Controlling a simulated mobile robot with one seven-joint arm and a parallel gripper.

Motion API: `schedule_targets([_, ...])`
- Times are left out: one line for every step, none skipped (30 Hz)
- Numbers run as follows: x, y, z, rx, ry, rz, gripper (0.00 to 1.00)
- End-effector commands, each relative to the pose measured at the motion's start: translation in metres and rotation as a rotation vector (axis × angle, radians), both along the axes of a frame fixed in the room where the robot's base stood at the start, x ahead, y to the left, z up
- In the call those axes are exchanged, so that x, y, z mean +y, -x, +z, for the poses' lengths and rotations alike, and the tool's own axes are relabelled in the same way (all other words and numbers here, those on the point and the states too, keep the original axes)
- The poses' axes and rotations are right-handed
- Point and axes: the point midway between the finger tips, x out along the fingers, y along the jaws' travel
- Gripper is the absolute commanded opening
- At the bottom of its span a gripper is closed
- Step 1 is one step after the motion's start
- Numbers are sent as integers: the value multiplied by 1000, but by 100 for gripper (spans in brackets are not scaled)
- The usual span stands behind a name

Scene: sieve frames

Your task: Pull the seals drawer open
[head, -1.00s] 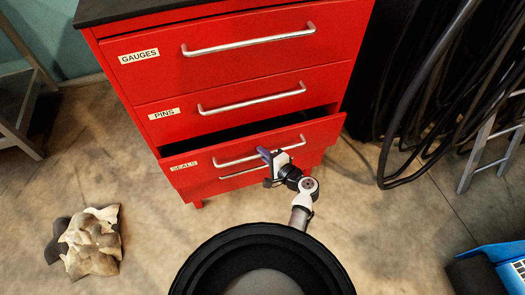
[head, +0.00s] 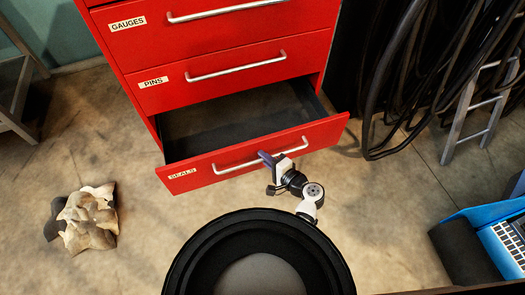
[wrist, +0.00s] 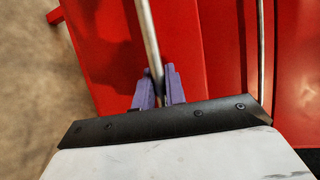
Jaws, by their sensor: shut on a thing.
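The red seals drawer (head: 190,178), labelled SEALS, is the lowest labelled drawer of the cabinet and stands well out, its dark inside (head: 240,118) showing empty where visible. Its silver bar handle (head: 236,164) runs across the front. My gripper (head: 270,160) is at the right part of this handle. In the wrist view, the purple fingers of my gripper (wrist: 160,88) are shut around the handle bar (wrist: 150,35). The fingers hide a short piece of the bar.
The pins drawer (head: 180,95) and gauges drawer (head: 180,45) above are shut. A crumpled cloth (head: 90,220) lies on the floor at left. Black hoses (head: 400,80) and a grey ladder (head: 480,110) stand at right. A blue case (head: 490,235) is at lower right.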

Motion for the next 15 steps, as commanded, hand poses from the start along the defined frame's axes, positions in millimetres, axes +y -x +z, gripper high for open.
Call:
schedule_targets([-2,3,0,0,1,-4,0])
schedule_targets([-3,5,0,0,0,-3,0])
schedule_targets([-3,7,0,0,0,-3,0])
schedule_targets([-4,8,0,0,0,-3,0])
schedule_targets([-4,8,0,0,1,-3,0])
schedule_targets([-4,9,0,0,1,-3,0])
schedule_targets([-4,9,0,0,0,-2,0])
schedule_targets([-4,9,0,0,0,-2,0])
schedule_targets([-4,9,0,0,0,-2,0])
schedule_targets([-4,9,0,0,0,-2,0])
schedule_targets([-4,9,0,0,0,-2,0])
schedule_targets([-4,9,0,0,0,-2,0])
schedule_targets([-4,9,0,0,0,-2,0])
schedule_targets([-4,9,0,0,0,-2,0])
schedule_targets([-4,9,0,0,0,-2,0])
